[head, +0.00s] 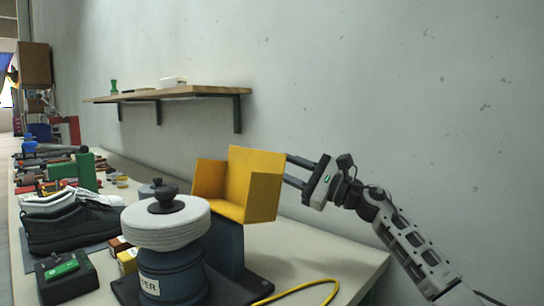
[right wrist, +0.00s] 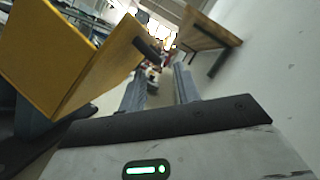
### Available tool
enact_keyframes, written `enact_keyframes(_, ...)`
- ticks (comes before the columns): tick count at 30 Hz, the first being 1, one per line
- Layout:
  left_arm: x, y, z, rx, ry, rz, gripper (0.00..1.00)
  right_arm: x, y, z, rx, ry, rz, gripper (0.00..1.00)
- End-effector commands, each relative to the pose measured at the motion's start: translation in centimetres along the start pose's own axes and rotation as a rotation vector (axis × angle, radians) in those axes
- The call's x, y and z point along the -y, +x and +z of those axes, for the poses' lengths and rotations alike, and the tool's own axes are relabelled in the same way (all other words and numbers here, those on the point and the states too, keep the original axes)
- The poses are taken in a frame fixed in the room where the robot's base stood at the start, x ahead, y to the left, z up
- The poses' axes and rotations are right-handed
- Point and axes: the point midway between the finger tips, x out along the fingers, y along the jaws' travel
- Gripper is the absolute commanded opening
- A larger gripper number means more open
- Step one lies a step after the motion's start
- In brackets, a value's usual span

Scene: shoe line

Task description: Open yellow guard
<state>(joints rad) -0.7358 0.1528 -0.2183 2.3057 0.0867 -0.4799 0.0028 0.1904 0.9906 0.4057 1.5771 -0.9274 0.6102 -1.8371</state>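The yellow guard (head: 252,182) is an open, box-like cover on the grinding machine (head: 172,270), behind its white wheel (head: 165,222). In the right wrist view the yellow guard (right wrist: 65,55) fills the upper left, with a short dark handle (right wrist: 147,47) on its edge. My right gripper (head: 288,170) is at the guard's right side. In the right wrist view its two fingers (right wrist: 160,78) are apart with nothing seen between them. The handle is near the left fingertip; whether they touch cannot be told. My left gripper is not in view.
A bench (head: 350,262) carries the machine, dark and white shoes (head: 72,225), a black box with a green top (head: 66,275) and several tools. A yellow cable (head: 300,291) lies at the front right. A wooden shelf (head: 170,93) is on the wall behind.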

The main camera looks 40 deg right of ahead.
Motion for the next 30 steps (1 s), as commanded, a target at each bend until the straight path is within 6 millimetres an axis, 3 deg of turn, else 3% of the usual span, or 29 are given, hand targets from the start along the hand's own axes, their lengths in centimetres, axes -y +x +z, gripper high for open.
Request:
enact_keyframes(3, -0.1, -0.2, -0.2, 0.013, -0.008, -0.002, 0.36, 0.3, 2.1, 0.3, 0.002, 0.001, -0.003, 0.33)
enact_keyframes(9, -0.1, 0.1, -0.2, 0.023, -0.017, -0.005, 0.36, 0.1, 4.1, 0.1, 0.001, 0.001, -0.002, 0.33)
enact_keyframes(20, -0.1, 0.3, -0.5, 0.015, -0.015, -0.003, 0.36, -0.1, 4.6, -0.1, -0.001, 0.002, -0.001, 0.33)
enact_keyframes(24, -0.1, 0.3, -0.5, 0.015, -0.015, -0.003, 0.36, -0.1, 4.6, -0.1, 0.0, 0.002, 0.0, 0.0)
enact_keyframes(30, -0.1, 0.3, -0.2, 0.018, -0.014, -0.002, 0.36, 0.0, 4.7, 0.3, 0.001, -0.016, 0.006, 0.0)
